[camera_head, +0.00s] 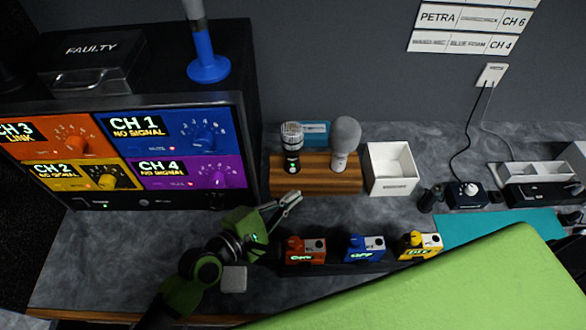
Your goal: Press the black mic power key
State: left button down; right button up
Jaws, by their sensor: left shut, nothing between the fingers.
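A black microphone (292,162) with a silver mesh head stands on a wooden block (316,186) at the back of the counter. A small green light shows on its dark body. I cannot tell which part of it is the power key. A grey foam-topped microphone (345,138) stands on the same block, to its right. My left gripper (297,196) is shut and empty, just in front of the block's left half and below the black microphone in the picture. I cannot tell whether it touches the block. My right gripper is out of view.
A monitor panel (125,204) with channel dials stands at left. Red (305,250), blue (366,248) and yellow (420,245) switch packs sit in front of the block. A white box (391,167) stands right of it. A small grey block (233,279) lies near my left arm.

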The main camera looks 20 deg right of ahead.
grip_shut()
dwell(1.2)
